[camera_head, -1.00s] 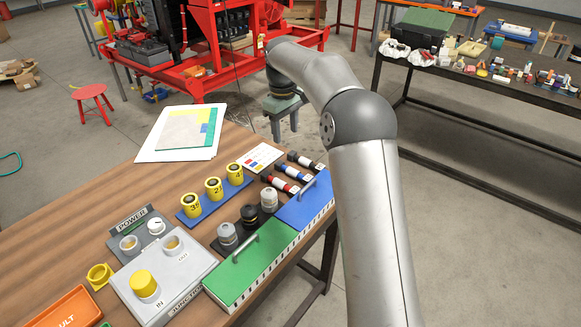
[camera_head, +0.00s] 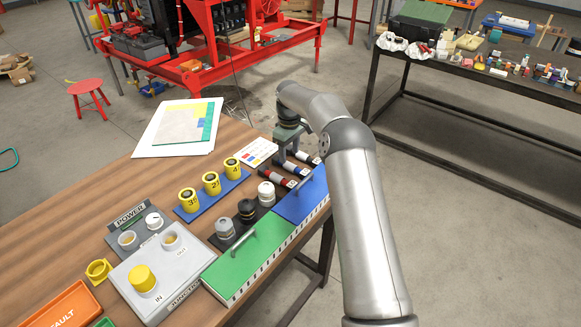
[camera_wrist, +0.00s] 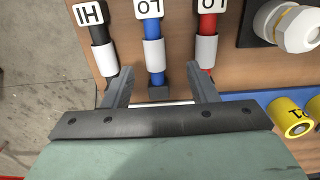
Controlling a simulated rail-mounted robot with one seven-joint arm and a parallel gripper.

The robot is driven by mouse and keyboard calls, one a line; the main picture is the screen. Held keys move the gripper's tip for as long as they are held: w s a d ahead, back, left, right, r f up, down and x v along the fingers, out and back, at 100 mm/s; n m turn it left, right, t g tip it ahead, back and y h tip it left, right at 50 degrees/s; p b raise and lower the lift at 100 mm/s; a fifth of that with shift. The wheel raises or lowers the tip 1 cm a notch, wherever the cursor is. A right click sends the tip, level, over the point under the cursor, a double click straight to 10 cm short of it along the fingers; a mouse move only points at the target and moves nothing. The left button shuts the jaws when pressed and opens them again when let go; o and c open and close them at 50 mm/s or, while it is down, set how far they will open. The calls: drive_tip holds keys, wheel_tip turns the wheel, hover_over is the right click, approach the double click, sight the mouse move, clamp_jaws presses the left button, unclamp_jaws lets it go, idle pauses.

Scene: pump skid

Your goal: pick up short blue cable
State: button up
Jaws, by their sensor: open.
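In the wrist view the short blue cable (camera_wrist: 154,55) lies in the middle of three cables, with a white sleeve and an LO tag. A black cable (camera_wrist: 98,37) tagged HI lies to its left. A red cable (camera_wrist: 206,22) tagged LO lies to its right. My gripper (camera_wrist: 152,72) is open, with one finger on each side of the blue cable's near end; nothing is clamped. I cannot tell the finger height above the table. In the head view my gripper (camera_head: 286,152) is over the cable row and partly hides the cables.
A blue panel with a handle (camera_head: 302,197) and a green one (camera_head: 246,262) lie near the table edge. Yellow numbered cylinders (camera_head: 211,183) and grey and black fittings (camera_head: 247,210) stand left of the cables. A printed card (camera_head: 258,153) lies behind them.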

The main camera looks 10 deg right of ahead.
sight(293, 165)
drive_tip(key=shift+d+f+p, duration=0.2)
drive_tip(key=shift+f+p, duration=0.05)
drive_tip(key=shift+f, duration=0.7)
drive_tip(key=shift+d+f+p, duration=0.2)
drive_tip(key=shift+f, duration=0.8)
drive_tip(key=shift+d+f+p, duration=0.2)
drive_tip(key=shift+f+p, duration=0.05)
drive_tip(key=shift+f, duration=0.7)
drive_tip(key=c, duration=1)
